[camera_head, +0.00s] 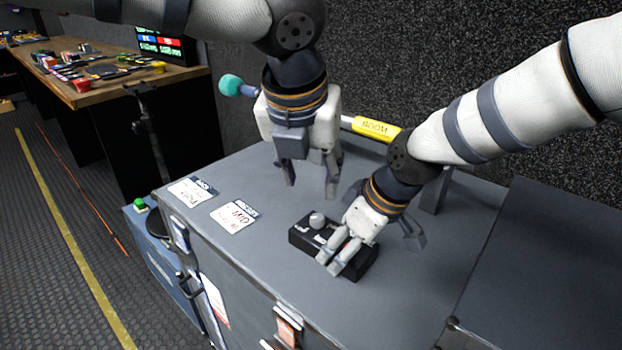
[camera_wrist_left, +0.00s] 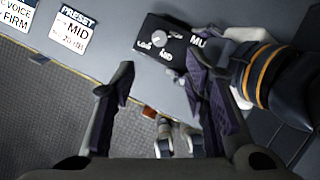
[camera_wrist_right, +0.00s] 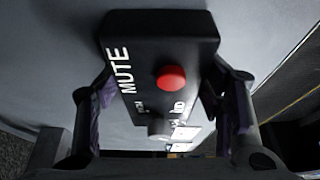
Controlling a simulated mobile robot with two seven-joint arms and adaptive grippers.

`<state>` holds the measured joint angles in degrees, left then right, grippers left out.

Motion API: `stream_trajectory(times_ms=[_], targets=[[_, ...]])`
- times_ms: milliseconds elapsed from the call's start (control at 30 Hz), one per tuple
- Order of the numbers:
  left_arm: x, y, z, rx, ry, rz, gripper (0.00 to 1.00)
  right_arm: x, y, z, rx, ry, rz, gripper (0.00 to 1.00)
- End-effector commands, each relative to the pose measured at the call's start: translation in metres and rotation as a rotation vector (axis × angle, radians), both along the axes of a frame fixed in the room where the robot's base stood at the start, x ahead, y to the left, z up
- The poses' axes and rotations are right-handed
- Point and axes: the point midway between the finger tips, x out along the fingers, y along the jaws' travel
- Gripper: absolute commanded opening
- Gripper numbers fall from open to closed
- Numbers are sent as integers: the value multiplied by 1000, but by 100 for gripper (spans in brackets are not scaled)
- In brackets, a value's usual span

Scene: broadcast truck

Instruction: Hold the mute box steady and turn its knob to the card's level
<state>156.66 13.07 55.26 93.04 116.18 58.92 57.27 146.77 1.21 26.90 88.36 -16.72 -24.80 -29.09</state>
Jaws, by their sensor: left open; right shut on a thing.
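The black mute box (camera_head: 301,237) lies on the grey case top, with its pale knob (camera_head: 317,219) at the end away from my right gripper. In the right wrist view, the box (camera_wrist_right: 125,30) shows MUTE lettering, a red button (camera_wrist_right: 171,78) and the knob (camera_wrist_right: 158,127). My right gripper (camera_head: 338,262) is shut on the box, a finger along each side. My left gripper (camera_head: 311,187) is open and empty above the case, pointing down, apart from the knob (camera_wrist_left: 161,44). The card (camera_head: 234,217) reads PRESET MID in the left wrist view (camera_wrist_left: 72,32).
A second card (camera_head: 190,191), reading VOICE FIRM, lies left of the preset card. A yellow BOOM-labelled pole (camera_head: 375,128) is at the back of the case top (camera_head: 270,270). A dark case (camera_head: 550,270) stands right. A cluttered bench (camera_head: 110,75) is far left.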

Motion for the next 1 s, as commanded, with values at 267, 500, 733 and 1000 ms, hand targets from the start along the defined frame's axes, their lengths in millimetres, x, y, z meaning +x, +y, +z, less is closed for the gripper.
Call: stream_trajectory(times_ms=[267,500,733,1000], targets=[[5,11,-1,-3,13,-194,41,0,0,-1,0,1,0,25],[11,19,-11,0,3,-406,41,0,0,-1,0,1,0,25],[29,7,-63,2,4,-408,41,0,0,0,-1,1,0,25],[45,-3,-107,1,1,-406,41,0,0,0,-1,1,0,25]])
